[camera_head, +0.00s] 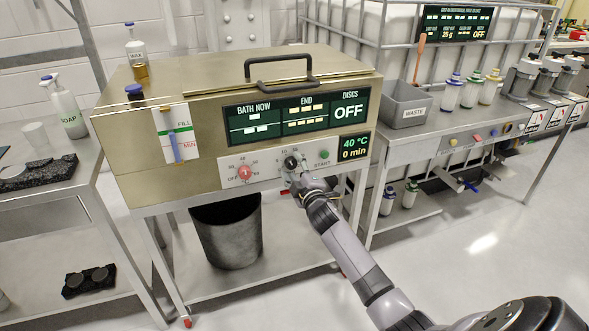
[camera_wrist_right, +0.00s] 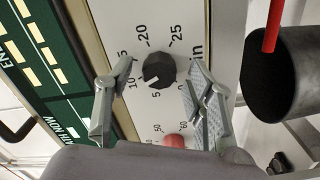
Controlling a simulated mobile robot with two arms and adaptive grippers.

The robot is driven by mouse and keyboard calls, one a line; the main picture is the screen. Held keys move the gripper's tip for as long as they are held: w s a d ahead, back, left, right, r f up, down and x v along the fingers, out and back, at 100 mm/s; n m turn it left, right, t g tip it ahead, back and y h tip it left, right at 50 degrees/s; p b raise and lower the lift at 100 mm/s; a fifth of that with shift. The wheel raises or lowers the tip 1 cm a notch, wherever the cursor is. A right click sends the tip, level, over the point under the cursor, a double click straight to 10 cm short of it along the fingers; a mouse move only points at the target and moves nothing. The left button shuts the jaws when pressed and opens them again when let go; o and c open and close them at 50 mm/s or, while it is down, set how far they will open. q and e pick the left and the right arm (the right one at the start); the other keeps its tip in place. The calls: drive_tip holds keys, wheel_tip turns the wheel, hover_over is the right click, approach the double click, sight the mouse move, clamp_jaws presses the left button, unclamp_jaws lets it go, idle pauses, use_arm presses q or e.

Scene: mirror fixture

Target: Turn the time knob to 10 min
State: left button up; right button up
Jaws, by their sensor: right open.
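The time knob (camera_head: 291,162) is a small black dial on the bath machine's white panel, with numbers around it. In the right wrist view the black knob (camera_wrist_right: 158,70) sits between and beyond my fingers, its white mark facing the lower left, roughly toward the 5 side; the exact setting is hard to read. The display (camera_head: 354,147) reads 40 °C and 0 min. My right gripper (camera_wrist_right: 160,98) is open, one finger on each side of the knob; contact is not clear. It also shows in the head view (camera_head: 298,180). My left gripper is out of view.
A red knob (camera_head: 245,173) is left of the time knob and a green START button (camera_head: 324,154) is right of it. A dark bin (camera_head: 228,231) stands below the machine. A grey waste box (camera_head: 402,105) and several bottles stand on the right bench.

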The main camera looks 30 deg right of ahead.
drive_tip(key=shift+s, duration=0.15)
drive_tip(key=v, duration=1.1)
drive_tip(key=shift+s, duration=0.35)
drive_tip(key=shift+f, duration=0.1)
